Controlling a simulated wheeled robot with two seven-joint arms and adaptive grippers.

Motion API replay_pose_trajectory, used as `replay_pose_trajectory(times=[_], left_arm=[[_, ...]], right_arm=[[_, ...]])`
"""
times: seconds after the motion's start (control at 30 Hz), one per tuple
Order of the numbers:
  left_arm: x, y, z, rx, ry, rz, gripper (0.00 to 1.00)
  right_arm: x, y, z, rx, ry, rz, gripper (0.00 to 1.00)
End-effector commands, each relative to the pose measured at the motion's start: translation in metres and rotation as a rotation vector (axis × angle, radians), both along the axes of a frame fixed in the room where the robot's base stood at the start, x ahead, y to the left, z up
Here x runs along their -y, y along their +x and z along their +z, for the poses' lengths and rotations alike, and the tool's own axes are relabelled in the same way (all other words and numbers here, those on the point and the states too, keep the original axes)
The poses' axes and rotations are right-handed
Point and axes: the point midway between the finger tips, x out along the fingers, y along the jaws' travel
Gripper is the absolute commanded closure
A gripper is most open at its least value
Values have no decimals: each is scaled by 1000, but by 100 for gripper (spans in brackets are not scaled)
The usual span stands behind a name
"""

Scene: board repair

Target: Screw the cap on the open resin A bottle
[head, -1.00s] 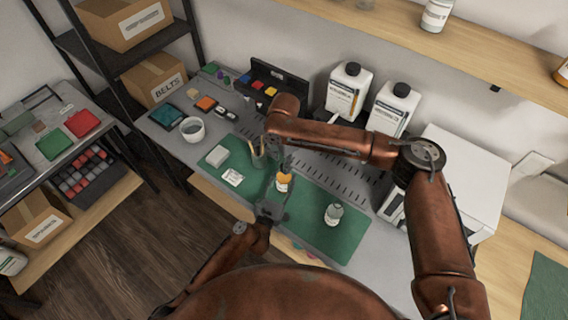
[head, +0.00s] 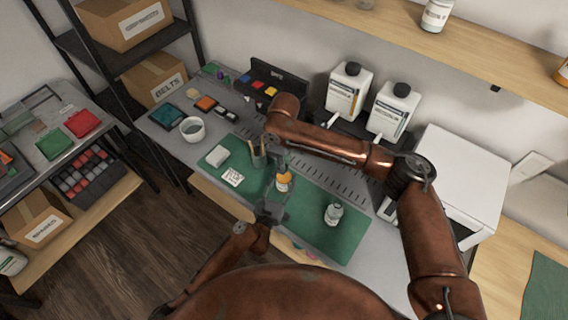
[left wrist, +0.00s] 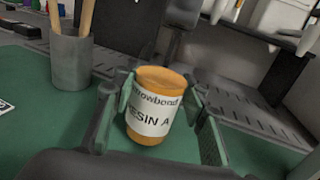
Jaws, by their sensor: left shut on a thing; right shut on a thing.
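The open resin A bottle (head: 284,182) is orange with a white label. It also shows close up in the left wrist view (left wrist: 153,112), its orange top without a cap. My left gripper (head: 274,200) is shut around its sides; its fingers stand on both sides of the bottle in the left wrist view (left wrist: 160,118). My right gripper (head: 280,156) is just above the bottle, pointing down, and is shut. The cap is hidden between its fingers, and I see no cap lying elsewhere. Whether cap and bottle touch I cannot tell.
A grey-capped bottle (head: 333,214) stands on the green mat (head: 318,236) to the right. A pencil cup (head: 259,157) stands behind left; it is close in the left wrist view (left wrist: 72,62). Two white bottles (head: 348,90) stand at the back. The mat's front right is clear.

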Motion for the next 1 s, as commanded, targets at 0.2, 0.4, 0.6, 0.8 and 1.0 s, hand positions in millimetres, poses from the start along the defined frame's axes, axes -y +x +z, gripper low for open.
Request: replay_pose_trajectory(times=[0.2,0.4,0.6,0.8,1.0], left_arm=[[0,0,0,0,1,0,100],[0,0,0,0,1,0,100],[0,0,0,0,0,0,100],[0,0,0,0,0,0,100],[0,0,0,0,0,0,100]], right_arm=[[0,0,0,1,0,11,75],[0,0,0,0,1,13,61],[0,0,0,0,1,13,60],[0,1,8,2,1,13,60],[0,1,44,4,3,14,60]])
